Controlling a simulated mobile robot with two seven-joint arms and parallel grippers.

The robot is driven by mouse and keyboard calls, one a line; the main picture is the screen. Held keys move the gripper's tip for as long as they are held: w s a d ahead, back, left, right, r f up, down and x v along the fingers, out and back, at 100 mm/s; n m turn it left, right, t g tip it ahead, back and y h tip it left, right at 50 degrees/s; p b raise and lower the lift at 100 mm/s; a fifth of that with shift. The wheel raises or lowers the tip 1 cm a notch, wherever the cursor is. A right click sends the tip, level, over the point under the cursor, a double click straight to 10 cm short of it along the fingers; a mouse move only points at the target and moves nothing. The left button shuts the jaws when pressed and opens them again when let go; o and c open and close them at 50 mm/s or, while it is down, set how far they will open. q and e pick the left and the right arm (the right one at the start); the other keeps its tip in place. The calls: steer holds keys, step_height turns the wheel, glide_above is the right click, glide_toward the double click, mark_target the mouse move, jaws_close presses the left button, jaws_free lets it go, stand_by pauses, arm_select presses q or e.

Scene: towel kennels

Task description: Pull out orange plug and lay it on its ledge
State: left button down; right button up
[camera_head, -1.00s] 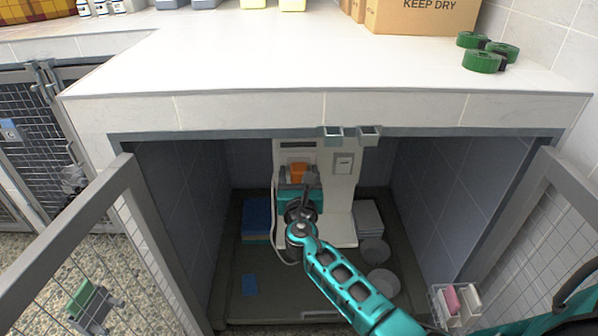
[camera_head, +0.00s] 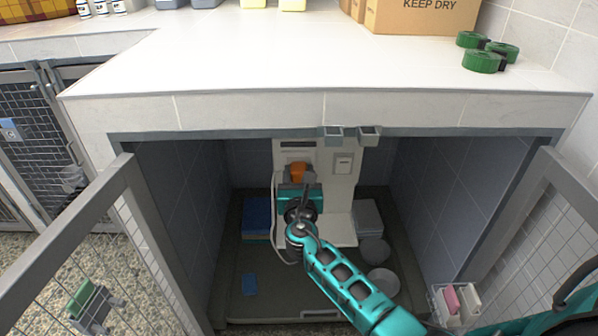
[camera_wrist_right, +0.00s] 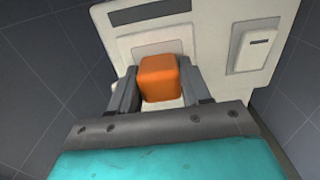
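The orange plug (camera_head: 297,171) is at the front of a white upright panel (camera_head: 342,197) inside the kennel bay. In the right wrist view the orange plug (camera_wrist_right: 160,78) sits between the two grey fingers of my right gripper (camera_wrist_right: 159,82). The fingers lie close against both its sides, with no clear gap. In the head view my right gripper (camera_head: 298,180) is just in front of the panel, its teal body below the plug. Whether the plug is clear of its socket is hidden. I cannot pick out the ledge for certain. My left gripper is out of view.
A white counter (camera_head: 290,60) overhangs the bay, with two grey brackets (camera_head: 369,133) on its edge. Open mesh doors stand left (camera_head: 120,230) and right (camera_head: 520,215). Blue towels (camera_head: 257,213), a light grey stack (camera_head: 367,215) and round bowls (camera_head: 383,281) lie on the bay floor.

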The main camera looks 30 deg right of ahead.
mark_target(299, 179)
jaws_close()
steer(key=shift+s, duration=0.1)
steer(key=shift+p+v, duration=0.4)
steer(key=shift+v, duration=0.5)
steer(key=shift+p+v, duration=0.7)
steer(key=shift+v, duration=1.3)
steer(key=shift+f, duration=0.1)
